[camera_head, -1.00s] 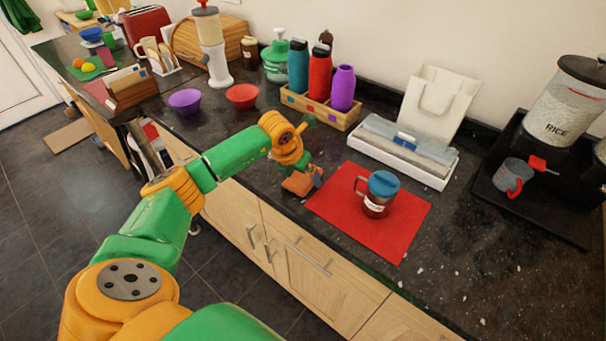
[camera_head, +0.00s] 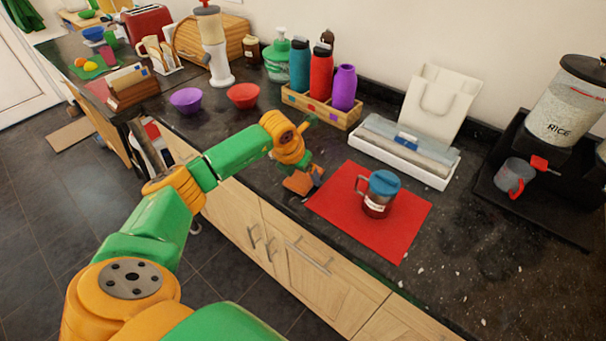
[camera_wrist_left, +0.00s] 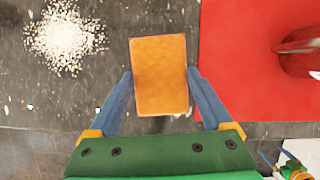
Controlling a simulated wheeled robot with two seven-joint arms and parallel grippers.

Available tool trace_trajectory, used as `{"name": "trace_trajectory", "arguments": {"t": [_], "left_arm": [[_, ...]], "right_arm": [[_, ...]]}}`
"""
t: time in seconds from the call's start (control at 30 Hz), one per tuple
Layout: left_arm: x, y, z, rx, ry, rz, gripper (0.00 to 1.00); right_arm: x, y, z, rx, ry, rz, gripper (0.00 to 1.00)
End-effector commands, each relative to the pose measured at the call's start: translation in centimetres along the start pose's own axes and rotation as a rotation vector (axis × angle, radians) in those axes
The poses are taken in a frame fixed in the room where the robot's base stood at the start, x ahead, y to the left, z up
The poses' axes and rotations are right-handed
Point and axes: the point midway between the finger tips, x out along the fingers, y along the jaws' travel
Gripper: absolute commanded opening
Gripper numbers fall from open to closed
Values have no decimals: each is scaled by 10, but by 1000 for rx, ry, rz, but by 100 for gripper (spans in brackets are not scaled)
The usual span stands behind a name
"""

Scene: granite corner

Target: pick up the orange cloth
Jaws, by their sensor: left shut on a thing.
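The orange cloth (camera_head: 298,184) is a small folded block at the counter's front edge, just left of the red mat (camera_head: 400,232). In the left wrist view the cloth (camera_wrist_left: 160,62) lies between the two blue fingers of my left gripper (camera_wrist_left: 163,98), which is shut on it. In the head view my left gripper (camera_head: 312,178) is at the cloth and partly covers it. I cannot tell whether the cloth is clear of the counter.
A mug with a blue lid (camera_head: 383,184) stands on the red mat. A white pile of grains (camera_wrist_left: 65,36) lies left of the cloth in the wrist view. Purple (camera_head: 187,100) and red (camera_head: 243,96) bowls and a bottle rack (camera_head: 312,107) stand behind.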

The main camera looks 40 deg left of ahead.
Motion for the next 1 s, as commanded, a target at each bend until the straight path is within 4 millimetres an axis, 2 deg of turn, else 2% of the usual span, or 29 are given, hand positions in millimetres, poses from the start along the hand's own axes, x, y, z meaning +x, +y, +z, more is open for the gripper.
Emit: {"name": "trace_trajectory", "arguments": {"t": [0.13,0.2,0.27,0.43,0.57,0.7,0.8,1.0], "left_arm": [[-12,1,6,0,-7,2,29],[-28,0,12,2,-10,1,29],[-48,-5,7,5,-8,2,29],[-104,-22,-10,6,-11,2,29],[-132,-38,-40,5,-9,3,29],[-160,-50,-57,3,-7,3,29],[-169,-54,-64,1,-5,2,29],[-171,-56,-69,-1,0,1,29]], "right_arm": [[13,0,1,0,0,0,100],[24,0,2,0,0,0,100],[25,0,2,0,-1,0,100],[40,0,4,0,0,0,100],[55,-1,5,0,-1,0,100],[54,-1,5,0,-1,0,100],[51,0,5,0,-1,0,100],[51,0,5,0,-1,0,100]]}}
